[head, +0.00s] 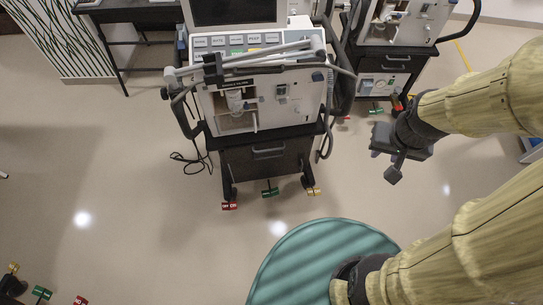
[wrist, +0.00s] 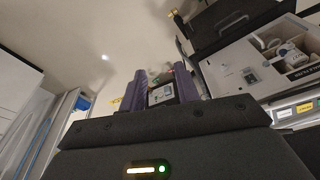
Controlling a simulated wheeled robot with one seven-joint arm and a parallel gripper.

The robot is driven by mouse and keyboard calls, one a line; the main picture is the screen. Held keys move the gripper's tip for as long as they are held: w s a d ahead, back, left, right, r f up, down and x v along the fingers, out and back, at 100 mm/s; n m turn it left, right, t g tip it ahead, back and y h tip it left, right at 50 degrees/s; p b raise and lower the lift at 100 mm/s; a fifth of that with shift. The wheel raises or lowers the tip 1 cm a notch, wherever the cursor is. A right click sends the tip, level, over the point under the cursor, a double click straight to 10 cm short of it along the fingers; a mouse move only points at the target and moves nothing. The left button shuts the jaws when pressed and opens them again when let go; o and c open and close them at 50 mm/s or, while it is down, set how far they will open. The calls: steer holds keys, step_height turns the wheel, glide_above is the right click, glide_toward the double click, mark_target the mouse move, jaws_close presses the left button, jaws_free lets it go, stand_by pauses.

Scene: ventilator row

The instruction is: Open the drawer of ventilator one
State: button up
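A ventilator (head: 250,95) on a wheeled cart stands at the centre of the head view. Under it is a dark drawer (head: 262,163) with a grey bar handle (head: 268,152); the drawer looks closed. A second ventilator (head: 400,22) stands behind to the right, with its own dark drawer (head: 388,68). Their labels are too small to read, so I cannot tell which is number one. My gripper (head: 387,160) is in the air to the right of the nearer drawer, apart from it. In the wrist view its two fingers (wrist: 160,75) stand apart with nothing held between them.
Coloured caster pedals (head: 270,190) stick out at the cart's foot. A hose (head: 328,140) hangs at its right side and a cable (head: 192,160) lies on the floor at left. A black desk (head: 125,15) stands at the back left.

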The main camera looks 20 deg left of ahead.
steer(key=shift+s, duration=0.1)
steer(key=w+a+f+m+t+y+b, duration=0.15)
steer(key=w+f+b, duration=0.25)
steer(key=f+b, duration=0.5)
steer(key=w+a+f+t+y+b, duration=0.1)
steer(key=w+a+f+t+b, duration=0.1)
steer(key=w+f+b, duration=0.6)
steer(key=w+a+f+m+t+y+b, duration=0.1)
steer(key=a+f+t+b, duration=0.1)
steer(key=f+b, duration=0.75)
steer(key=a+f+m+y+b, duration=0.1)
steer(key=a+f+y+b, duration=0.2)
steer(key=f+b, duration=0.3)
steer(key=s+a+f+m+y+b, duration=0.1)
steer(key=a+f+m+y+b, duration=0.1)
steer(key=a+f+y+b, duration=0.2)
steer(key=a+f+m+y+b, duration=0.2)
steer(key=a+f+b, duration=0.3)
steer(key=f+b, duration=0.5)
step_height(320, 180, down, 5)
steer(key=shift+s+a+f+y, duration=0.2)
steer(key=shift+s+y, duration=0.1)
steer(key=shift+y, duration=0.35)
steer(key=b+x, duration=0.7)
steer(key=x, duration=1)
steer(key=shift+w, duration=0.15)
